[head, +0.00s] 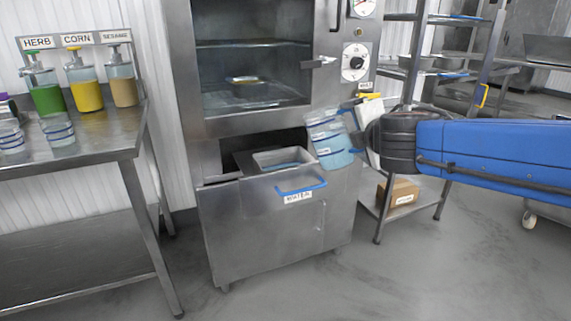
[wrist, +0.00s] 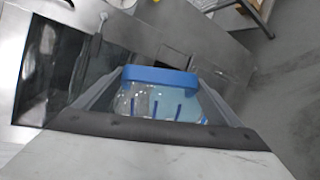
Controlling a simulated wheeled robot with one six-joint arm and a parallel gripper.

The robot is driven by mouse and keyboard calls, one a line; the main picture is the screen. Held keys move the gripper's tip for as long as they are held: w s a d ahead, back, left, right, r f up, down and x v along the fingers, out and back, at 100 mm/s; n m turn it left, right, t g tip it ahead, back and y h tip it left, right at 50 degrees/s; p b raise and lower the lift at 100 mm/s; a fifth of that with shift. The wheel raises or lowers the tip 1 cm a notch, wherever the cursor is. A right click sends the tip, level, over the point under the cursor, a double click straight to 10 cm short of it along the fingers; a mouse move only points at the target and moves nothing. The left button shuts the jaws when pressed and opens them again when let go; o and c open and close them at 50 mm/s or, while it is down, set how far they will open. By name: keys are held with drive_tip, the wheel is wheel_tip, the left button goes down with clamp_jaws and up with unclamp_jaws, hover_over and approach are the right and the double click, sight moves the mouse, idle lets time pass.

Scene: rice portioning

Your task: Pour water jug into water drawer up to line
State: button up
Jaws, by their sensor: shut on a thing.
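The water jug (head: 330,142) is clear with blue bands and holds pale blue water. It is tilted slightly to the left, above the right end of the open water drawer (head: 262,228). My gripper (head: 357,138) is shut on the jug from the right. In the wrist view, the jug's blue part (wrist: 160,76) and clear body sit between the grey fingers of my gripper (wrist: 158,98). The drawer has a blue handle and a WATER label. Its inner metal pan shows some bluish water; the fill line cannot be made out. No stream is visible.
A steamer cabinet (head: 252,122) with an open compartment stands directly above the drawer. A steel table (head: 95,150) with HERB, CORN and SESAME dispensers is at left. A rack (head: 425,75) and a cardboard box (head: 398,192) are at right. The front floor is clear.

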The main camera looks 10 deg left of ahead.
drive_tip(key=shift+s+d+r+m+t, duration=0.2)
drive_tip(key=shift+d+m+t, duration=0.1)
drive_tip(key=shift+d+m, duration=0.15)
drive_tip(key=shift+s+d+f+m+t+y+b, duration=0.2)
drive_tip(key=shift+d+f+m+t+y+b, duration=0.25)
drive_tip(key=shift+b, duration=0.2)
drive_tip(key=shift+d+f, duration=0.1)
drive_tip(key=shift+f, duration=0.1)
drive_tip(key=shift+s+d+f+m+t+y, duration=0.15)
drive_tip(key=shift+d+f+m+t+y, duration=0.1)
drive_tip(key=shift+f+m+t, duration=0.35)
idle(0.4)
drive_tip(key=shift+s, duration=0.1)
idle(0.4)
drive_tip(key=r+v, duration=0.2)
drive_tip(key=v, duration=1)
drive_tip(key=shift+r, duration=0.35)
idle(0.4)
